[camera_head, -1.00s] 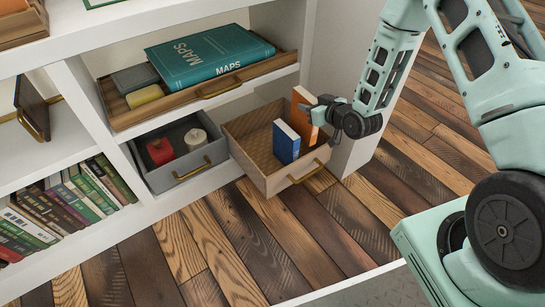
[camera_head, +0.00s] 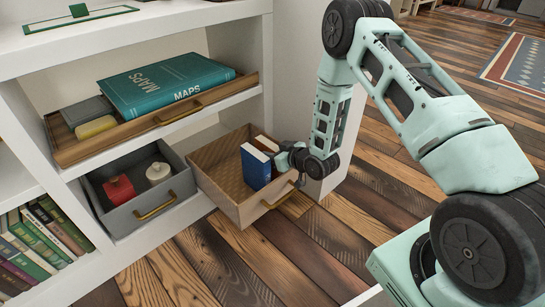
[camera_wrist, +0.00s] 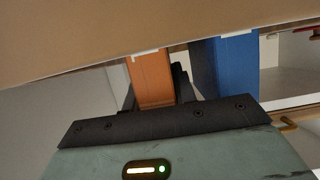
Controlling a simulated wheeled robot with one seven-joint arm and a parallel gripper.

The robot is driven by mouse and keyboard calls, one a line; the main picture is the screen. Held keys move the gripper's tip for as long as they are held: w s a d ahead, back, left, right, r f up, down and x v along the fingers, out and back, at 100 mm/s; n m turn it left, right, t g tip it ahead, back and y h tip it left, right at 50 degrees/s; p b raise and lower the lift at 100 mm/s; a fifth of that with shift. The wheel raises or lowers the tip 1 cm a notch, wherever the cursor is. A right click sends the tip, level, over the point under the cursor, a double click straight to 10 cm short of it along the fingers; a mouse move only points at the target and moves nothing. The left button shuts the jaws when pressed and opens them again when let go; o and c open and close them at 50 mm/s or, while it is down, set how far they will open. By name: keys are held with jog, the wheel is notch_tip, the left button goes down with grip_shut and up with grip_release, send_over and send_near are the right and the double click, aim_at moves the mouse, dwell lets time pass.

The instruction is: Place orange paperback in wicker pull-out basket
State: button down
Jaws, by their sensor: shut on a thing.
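The orange paperback (camera_head: 266,143) stands roughly upright inside the wicker pull-out basket (camera_head: 256,212), just right of and behind a blue book (camera_head: 256,168). My gripper (camera_head: 282,158) reaches over the basket's right side and is shut on the orange paperback. In the wrist view the orange spine (camera_wrist: 153,78) sits between my dark fingers, with the blue book (camera_wrist: 231,65) to its right. The lower part of the orange paperback is hidden in the head view, so I cannot tell whether it touches the basket floor. The basket is pulled out.
A grey drawer (camera_head: 118,215) with a red item and a cream item is left of the basket. Above it, a wooden tray (camera_head: 160,121) holds a teal maps book (camera_head: 165,85). A white cabinet side (camera_head: 318,185) stands close by my gripper. Open plank floor lies in front.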

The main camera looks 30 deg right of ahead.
jog(key=c, duration=1.1)
grip_release()
